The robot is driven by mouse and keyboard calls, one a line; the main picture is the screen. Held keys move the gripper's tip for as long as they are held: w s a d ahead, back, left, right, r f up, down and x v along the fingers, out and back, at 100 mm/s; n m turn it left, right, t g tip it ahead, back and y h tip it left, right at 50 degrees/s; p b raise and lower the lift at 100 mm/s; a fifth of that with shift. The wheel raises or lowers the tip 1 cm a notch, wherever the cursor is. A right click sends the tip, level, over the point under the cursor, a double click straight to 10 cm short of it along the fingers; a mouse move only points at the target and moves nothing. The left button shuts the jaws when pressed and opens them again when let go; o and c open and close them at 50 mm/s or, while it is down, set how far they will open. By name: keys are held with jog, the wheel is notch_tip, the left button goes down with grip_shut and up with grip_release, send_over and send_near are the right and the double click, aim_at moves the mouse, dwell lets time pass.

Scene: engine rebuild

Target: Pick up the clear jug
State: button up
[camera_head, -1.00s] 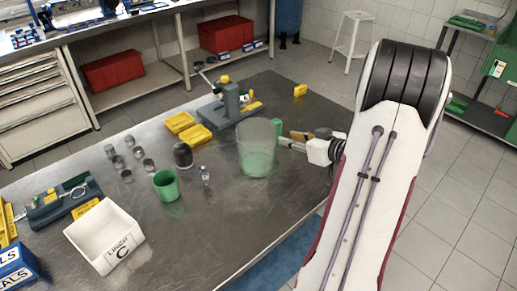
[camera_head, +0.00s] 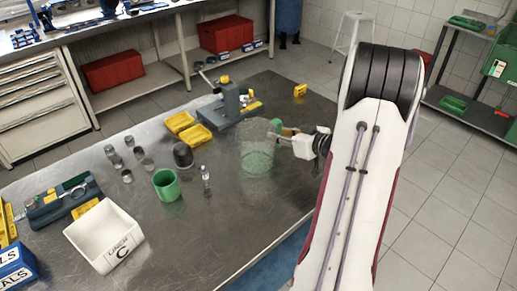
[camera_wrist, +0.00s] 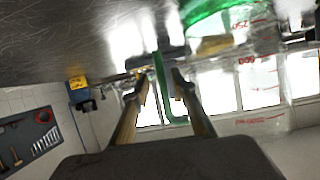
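The clear jug (camera_head: 257,152) stands upright on the metal table, with a green base and a green handle on its right side. In the wrist view the jug (camera_wrist: 262,85) is at the right, with red measuring marks, and the picture is upside down. My gripper (camera_head: 283,138) is at the handle side of the jug. In the wrist view my gripper (camera_wrist: 163,75) has its two fingers apart, with the green handle (camera_wrist: 160,85) showing between them. Gaps show between handle and fingers; contact is not clear.
A green cup (camera_head: 166,185), a small bottle (camera_head: 205,178) and a dark round part (camera_head: 183,156) stand left of the jug. A grey press tool (camera_head: 228,105) and yellow trays (camera_head: 180,122) are behind. The table in front of the jug is clear.

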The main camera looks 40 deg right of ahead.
jog(key=shift+w+f, duration=0.1)
jog(key=shift+w, duration=0.25)
grip_shut()
jog(key=shift+r, duration=0.25)
dwell(0.5)
jog(key=shift+r, duration=4.8)
